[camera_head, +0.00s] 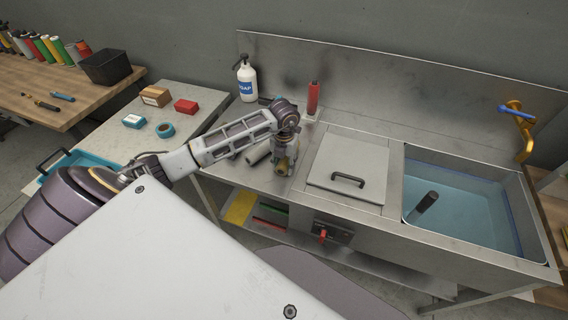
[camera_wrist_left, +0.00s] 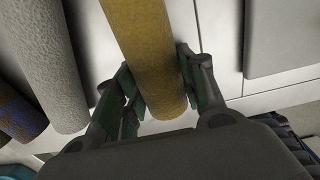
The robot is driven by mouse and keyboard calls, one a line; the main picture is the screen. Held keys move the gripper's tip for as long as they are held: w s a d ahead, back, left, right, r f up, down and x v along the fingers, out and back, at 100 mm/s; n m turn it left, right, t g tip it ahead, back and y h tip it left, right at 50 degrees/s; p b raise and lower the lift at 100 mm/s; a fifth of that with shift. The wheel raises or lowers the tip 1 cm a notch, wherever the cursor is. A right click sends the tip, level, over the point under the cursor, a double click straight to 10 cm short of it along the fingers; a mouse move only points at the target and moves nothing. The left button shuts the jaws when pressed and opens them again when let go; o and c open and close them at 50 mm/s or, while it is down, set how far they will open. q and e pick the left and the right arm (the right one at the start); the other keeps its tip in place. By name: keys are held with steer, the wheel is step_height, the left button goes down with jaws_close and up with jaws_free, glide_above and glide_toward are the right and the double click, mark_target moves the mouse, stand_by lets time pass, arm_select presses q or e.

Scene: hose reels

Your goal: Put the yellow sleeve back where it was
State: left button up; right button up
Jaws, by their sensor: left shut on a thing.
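The yellow sleeve (camera_wrist_left: 148,40) is a mustard-coloured cylinder between the fingers of my left gripper (camera_wrist_left: 160,88) in the left wrist view. The fingers close on it near its lower end. In the head view my left gripper (camera_head: 283,164) is over the steel counter (camera_head: 252,178), left of the square lid; the sleeve is mostly hidden there by the gripper. A grey sleeve (camera_wrist_left: 48,62) is beside it, apart from the fingers; it also shows in the head view (camera_head: 258,154). A blue-brown sleeve (camera_wrist_left: 16,112) is farther left. I cannot tell whether the yellow sleeve touches the counter. My right gripper is out of view.
A grey lid (camera_head: 348,160) with a handle sits right of my left gripper. Beyond it is a sink of water (camera_head: 470,220) with a dark cylinder (camera_head: 427,202) in it. A soap bottle (camera_head: 246,80) and a red bottle (camera_head: 313,98) stand behind. A white table (camera_head: 185,95) is at left.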

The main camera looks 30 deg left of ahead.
arm_select(q)
steer(key=shift+f, duration=0.2)
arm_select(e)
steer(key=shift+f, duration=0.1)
arm_select(q)
steer(key=o, duration=1)
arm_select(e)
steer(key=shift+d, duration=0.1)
arm_select(q)
steer(key=shift+r, duration=0.1)
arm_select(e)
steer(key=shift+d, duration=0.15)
arm_select(q)
steer(key=shift+r, duration=0.1)
step_height(320, 180, up, 12)
steer(key=shift+f+b, duration=0.25)
steer(key=shift+b, duration=0.45)
steer(key=shift+r, duration=0.25)
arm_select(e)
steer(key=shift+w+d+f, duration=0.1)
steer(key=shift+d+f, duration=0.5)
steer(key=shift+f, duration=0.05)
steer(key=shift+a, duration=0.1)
